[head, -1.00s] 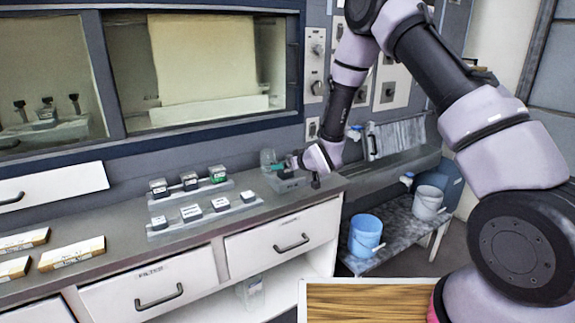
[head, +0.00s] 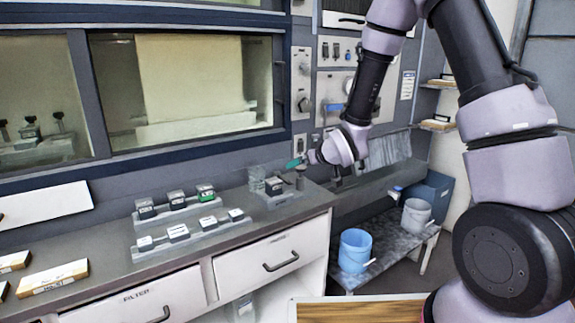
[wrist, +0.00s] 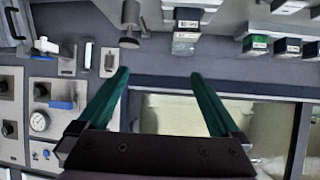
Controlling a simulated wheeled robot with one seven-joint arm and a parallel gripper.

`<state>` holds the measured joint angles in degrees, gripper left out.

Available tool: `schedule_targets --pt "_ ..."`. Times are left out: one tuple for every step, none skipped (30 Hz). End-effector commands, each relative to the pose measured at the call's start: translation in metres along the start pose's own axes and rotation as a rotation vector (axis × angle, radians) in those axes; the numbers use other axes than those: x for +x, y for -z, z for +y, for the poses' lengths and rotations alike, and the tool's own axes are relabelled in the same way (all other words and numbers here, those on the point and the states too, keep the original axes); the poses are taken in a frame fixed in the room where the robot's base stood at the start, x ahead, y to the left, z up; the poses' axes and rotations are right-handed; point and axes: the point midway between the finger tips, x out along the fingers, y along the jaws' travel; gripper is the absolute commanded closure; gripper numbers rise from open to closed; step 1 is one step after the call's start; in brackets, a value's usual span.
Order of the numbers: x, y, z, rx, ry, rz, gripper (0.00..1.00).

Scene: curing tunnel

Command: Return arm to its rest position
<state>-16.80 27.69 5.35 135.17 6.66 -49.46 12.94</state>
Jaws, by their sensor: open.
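My gripper (head: 296,163) is above the right end of the grey counter (head: 108,240) in the head view, with my arm reaching in from the right. In the wrist view its two green fingers (wrist: 160,85) are spread apart with nothing between them. A dark block (head: 273,185) sits on a small clear stand on the counter, just below and left of the fingertips. In the wrist view this block (wrist: 187,17) shows beyond the fingers, apart from them.
Small blocks stand in two rows on clear racks (head: 205,227) on the counter. Wooden-edged boxes (head: 53,279) lie at left. A blue bucket (head: 355,250) and a grey bucket (head: 415,216) stand on a low bench at right. A windowed cabinet (head: 180,85) and control panel (head: 340,85) stand behind.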

Motion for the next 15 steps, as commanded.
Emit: schedule_targets --pt "-0.018 0.019 0.016 0.025 -0.037 -0.006 0.00" --pt "-0.029 0.026 0.024 0.043 -0.058 -0.019 0.00" --pt "-0.044 0.035 0.035 0.068 -0.085 -0.037 0.00" --pt "-0.056 0.041 0.042 0.088 -0.105 -0.050 0.00" --pt "-0.068 0.047 0.050 0.108 -0.124 -0.063 0.00" --pt "-0.085 0.053 0.058 0.135 -0.147 -0.080 0.00" --pt "-0.098 0.058 0.064 0.157 -0.164 -0.092 0.00" --pt "-0.111 0.062 0.070 0.180 -0.181 -0.104 0.00" --pt "-0.129 0.066 0.075 0.210 -0.200 -0.122 0.00" --pt "-0.143 0.068 0.080 0.233 -0.214 -0.133 0.00" --pt "-0.158 0.071 0.083 0.256 -0.227 -0.145 0.00" --pt "-0.176 0.073 0.087 0.289 -0.243 -0.161 0.00" --pt "-0.191 0.074 0.089 0.313 -0.254 -0.171 0.00" --pt "-0.206 0.075 0.091 0.338 -0.265 -0.182 0.00" --pt "-0.225 0.075 0.092 0.373 -0.277 -0.197 0.00"
